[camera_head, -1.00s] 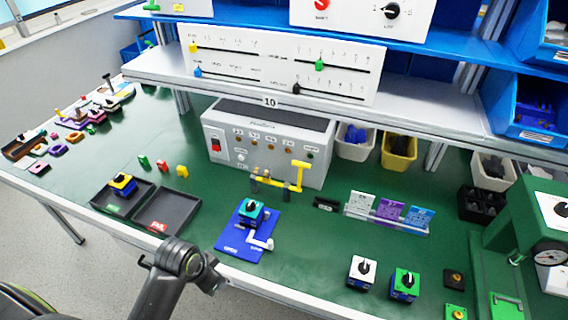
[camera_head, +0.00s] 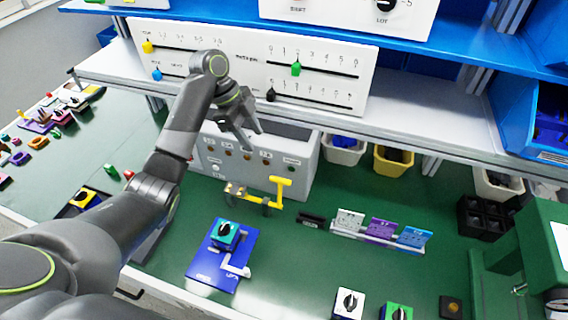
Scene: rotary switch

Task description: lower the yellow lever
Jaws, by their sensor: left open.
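The yellow lever (camera_head: 279,192) stands on the green table in front of the grey control box (camera_head: 302,165). Its handle points up with a short crosspiece on top, and a yellow bar runs left from its foot through dark supports. My left gripper (camera_head: 252,140) is open and empty. In the picture it lies above and left of the lever, over the control box, with its fingers pointing down. It looks apart from the lever. My left arm hides part of the box and the slider panel. My right gripper is not in view.
A white slider panel (camera_head: 330,62) and the shelf edge (camera_head: 420,130) are behind and above the lever. A blue plate (camera_head: 205,265) with a rotary switch (camera_head: 226,235) lies in front. Cards in a rack (camera_head: 380,231) stand to the right.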

